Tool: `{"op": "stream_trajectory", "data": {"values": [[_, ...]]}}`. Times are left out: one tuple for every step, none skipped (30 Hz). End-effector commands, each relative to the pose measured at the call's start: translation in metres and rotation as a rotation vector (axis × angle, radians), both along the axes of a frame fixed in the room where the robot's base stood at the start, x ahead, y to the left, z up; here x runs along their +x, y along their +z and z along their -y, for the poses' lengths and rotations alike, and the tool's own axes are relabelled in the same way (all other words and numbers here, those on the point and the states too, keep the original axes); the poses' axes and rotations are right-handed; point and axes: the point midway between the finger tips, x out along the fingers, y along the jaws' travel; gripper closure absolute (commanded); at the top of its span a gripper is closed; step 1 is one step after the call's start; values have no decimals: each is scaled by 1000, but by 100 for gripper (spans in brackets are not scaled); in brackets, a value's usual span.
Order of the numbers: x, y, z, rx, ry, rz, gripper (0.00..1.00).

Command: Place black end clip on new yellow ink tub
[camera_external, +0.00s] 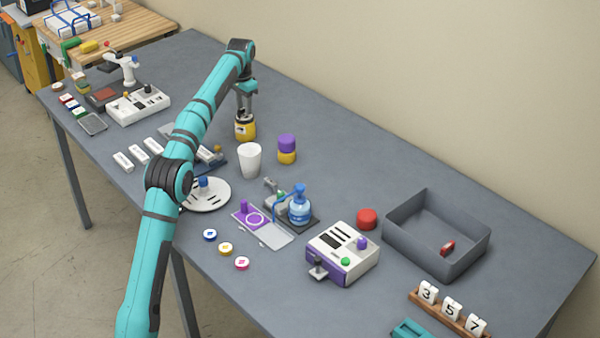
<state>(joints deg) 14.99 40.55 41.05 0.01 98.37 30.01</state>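A yellow tub (245,134) with a pale band stands on the grey table, left of the tub with a purple lid (287,150). My gripper (244,116) points straight down right over the yellow tub. Its fingertips are at a dark part on the tub's top. This dark part may be the black end clip, but it is too small to be sure. I cannot tell whether the fingers are shut on it or on the tub's top. No other black clip can be made out for certain.
A white cup (250,160) stands just in front of the tubs. A white round plate (207,196) lies partly behind my arm. A blue bottle (300,208), a white-and-purple machine (343,256) and a grey bin (402,252) stand to the right. The table behind the tubs is clear.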

Motion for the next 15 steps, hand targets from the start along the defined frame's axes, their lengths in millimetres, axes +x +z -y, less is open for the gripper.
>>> {"op": "stream_trajectory", "data": {"values": [[1, 5, 0, -1, 0, 2, 65], [1, 8, 0, -1, 0, 2, 65], [1, 13, 0, 0, 0, 1, 65], [1, 18, 0, -1, 0, 2, 65], [1, 23, 0, 0, 0, 1, 65], [1, 28, 0, -1, 0, 2, 65], [1, 33, 0, -1, 0, 2, 65], [1, 37, 0, -1, 0, 2, 65], [1, 42, 0, -1, 0, 2, 65], [1, 46, 0, 0, 0, 1, 65], [1, 48, 0, 0, 0, 1, 65], [1, 52, 0, 0, 0, 1, 65], [2, 54, 1, 0, 0, 1, 65], [2, 57, 1, 0, 0, 1, 65], [2, 59, 1, 0, 0, 0, 65]]}}
